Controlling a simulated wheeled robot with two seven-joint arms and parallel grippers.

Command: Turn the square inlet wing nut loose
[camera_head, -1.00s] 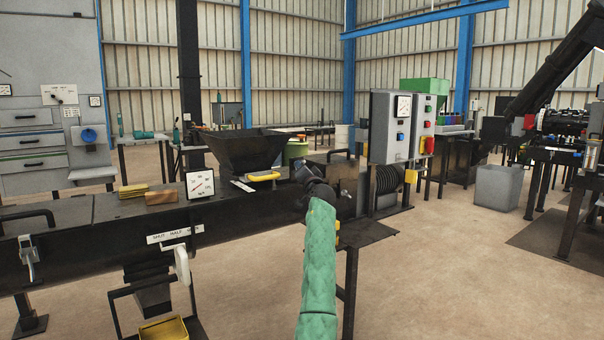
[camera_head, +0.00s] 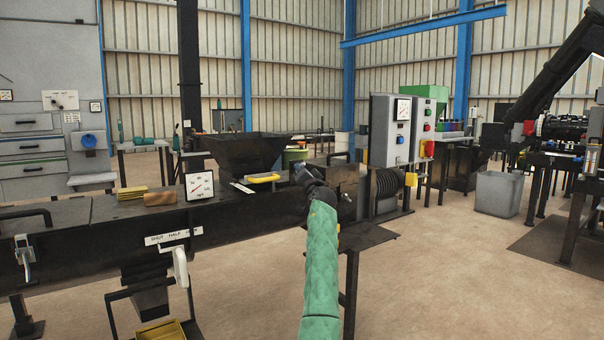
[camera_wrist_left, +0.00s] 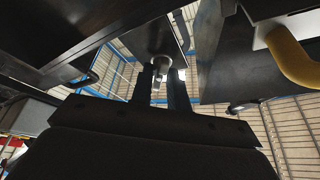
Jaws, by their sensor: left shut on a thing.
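My left gripper (camera_head: 301,174) reaches the far right end of the black press, beside the hopper (camera_head: 235,150); my green-sleeved arm comes up from below. In the left wrist view its two dark fingers (camera_wrist_left: 163,88) are shut on a small grey metal piece, which I take to be the wing nut (camera_wrist_left: 159,70). A round metal part sits right above it, under a dark plate. In the head view the nut is hidden behind the gripper and wrist. My right gripper is in neither view.
A yellow handle (camera_head: 263,179) lies by the hopper, and it also seems to show in the left wrist view (camera_wrist_left: 291,55). A dial gauge (camera_head: 199,186) stands on the press. A grey control box (camera_head: 390,130) stands to the right. Open floor lies at the front right.

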